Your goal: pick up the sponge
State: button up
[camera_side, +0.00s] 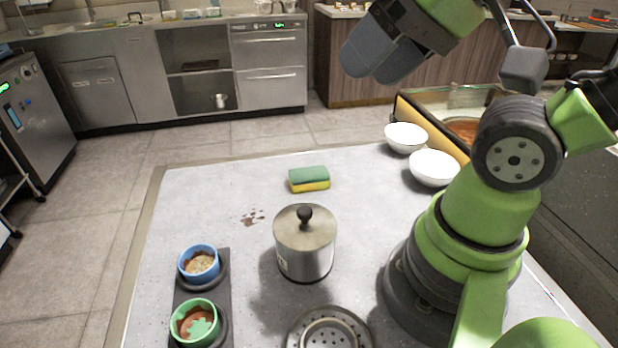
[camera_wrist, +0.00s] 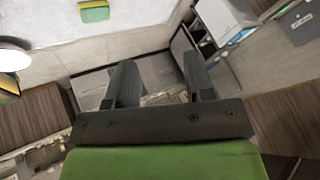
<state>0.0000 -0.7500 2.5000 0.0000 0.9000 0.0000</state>
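The sponge (camera_side: 309,179) is a small block, green on top and yellow below. It lies on the grey table behind the lidded pot and left of the white bowls. In the wrist view the sponge (camera_wrist: 94,11) shows at the top left edge, well away from my fingers. My gripper (camera_wrist: 160,80) has its two dark fingers apart with nothing between them. In the side view my gripper is raised high at the upper right, above and apart from the table.
A steel pot (camera_side: 304,246) with a black knob stands in front of the sponge. Two white bowls (camera_side: 434,168) sit to the right. A blue cup (camera_side: 198,264) and a green cup (camera_side: 195,322) stand front left.

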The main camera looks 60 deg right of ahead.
jog(key=o, duration=0.6)
